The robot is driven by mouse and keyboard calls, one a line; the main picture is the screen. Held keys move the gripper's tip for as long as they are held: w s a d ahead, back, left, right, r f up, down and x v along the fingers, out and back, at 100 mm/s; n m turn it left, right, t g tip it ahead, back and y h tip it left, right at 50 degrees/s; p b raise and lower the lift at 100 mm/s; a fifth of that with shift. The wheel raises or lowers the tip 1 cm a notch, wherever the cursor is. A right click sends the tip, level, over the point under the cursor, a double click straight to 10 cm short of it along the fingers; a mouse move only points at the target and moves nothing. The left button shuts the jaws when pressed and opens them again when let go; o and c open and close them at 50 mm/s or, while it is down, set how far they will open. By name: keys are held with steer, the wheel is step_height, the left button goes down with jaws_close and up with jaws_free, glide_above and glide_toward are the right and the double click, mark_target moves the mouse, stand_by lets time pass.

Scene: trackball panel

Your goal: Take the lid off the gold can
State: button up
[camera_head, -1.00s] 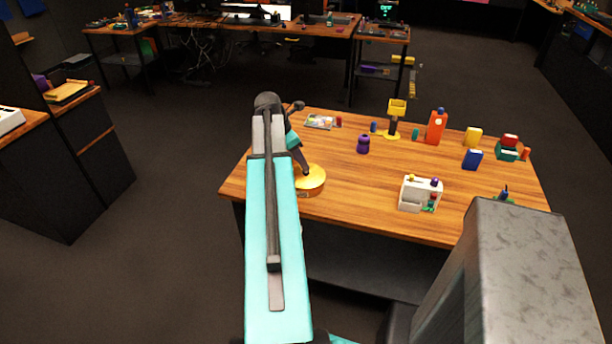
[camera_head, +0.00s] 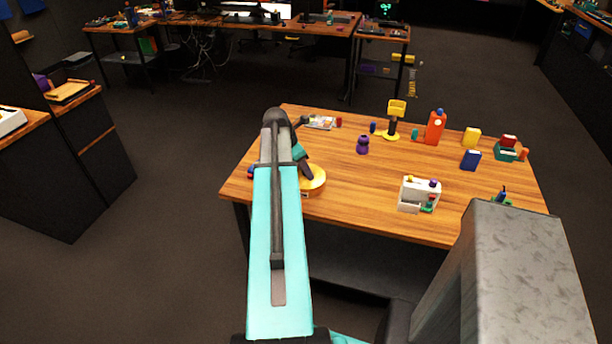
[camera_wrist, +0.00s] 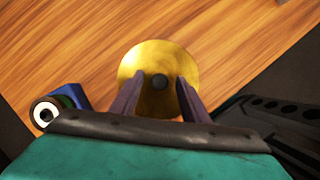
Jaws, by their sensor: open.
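The gold can (camera_head: 314,183) stands near the left front part of the wooden table, partly hidden by my arm in the head view. I cannot tell whether the fingers touch the lid.
A blue item with a white ring (camera_wrist: 44,112) lies left of the can. A white box (camera_head: 419,194) stands at the front right. A purple object (camera_head: 363,145) and a yellow stand (camera_head: 393,122) are further back. The table (camera_head: 345,192) right of the can is clear.

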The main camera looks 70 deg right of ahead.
stand_by(0.5)
jaws_close()
steer(key=shift+r, duration=0.15)
steer(key=shift+r+b, duration=0.7)
steer(key=shift+r, duration=0.95)
steer(key=s+a+r+b, duration=0.1)
steer(key=a+b, duration=0.7)
steer(key=a, duration=0.7)
steer(key=shift+s+a+r, duration=0.15)
steer(key=shift+s+a, duration=0.2)
steer(key=shift+a, duration=0.05)
